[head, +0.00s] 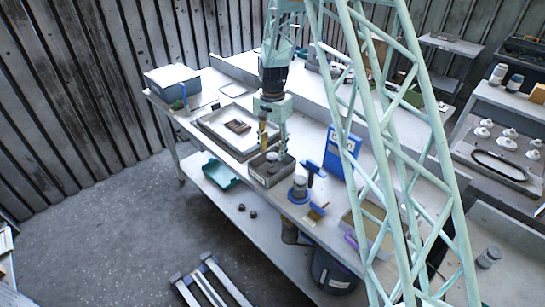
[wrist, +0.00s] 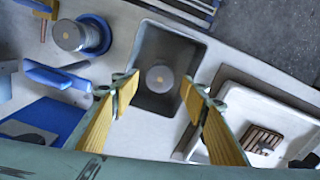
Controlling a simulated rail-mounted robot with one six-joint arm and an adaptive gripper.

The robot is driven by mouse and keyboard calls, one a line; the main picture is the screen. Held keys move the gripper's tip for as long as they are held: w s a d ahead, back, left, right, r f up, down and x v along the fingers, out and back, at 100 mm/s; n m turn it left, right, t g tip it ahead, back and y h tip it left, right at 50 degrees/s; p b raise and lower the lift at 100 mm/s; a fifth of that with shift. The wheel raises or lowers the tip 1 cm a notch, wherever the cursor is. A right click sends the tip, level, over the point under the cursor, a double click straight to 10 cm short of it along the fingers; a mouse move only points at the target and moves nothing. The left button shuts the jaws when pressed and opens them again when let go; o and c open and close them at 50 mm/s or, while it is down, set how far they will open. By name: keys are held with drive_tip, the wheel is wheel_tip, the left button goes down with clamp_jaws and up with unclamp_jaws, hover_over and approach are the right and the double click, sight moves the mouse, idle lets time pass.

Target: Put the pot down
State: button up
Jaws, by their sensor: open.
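A small grey round pot (head: 272,157) with a tan spot on top stands upright in a dark grey open tray (head: 254,180). In the wrist view the pot (wrist: 161,79) is near the middle of the tray floor, clear of the tray walls (wrist: 136,58). My gripper (head: 274,144) is over the tray, fingers pointing down. In the wrist view its yellow fingers (wrist: 158,92) are spread wide, one to each side of the pot, with visible gaps. Nothing is held. The fingertips' exact height relative to the pot is unclear.
A similar grey pot (wrist: 68,35) sits on a round blue base beside the tray. A blue T-shaped tool (head: 311,172) and a blue board (head: 342,153) are nearby. A larger pale tray (head: 211,124) with a brown slatted piece lies on the other side.

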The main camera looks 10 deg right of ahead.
drive_tip(key=shift+r, duration=2.75)
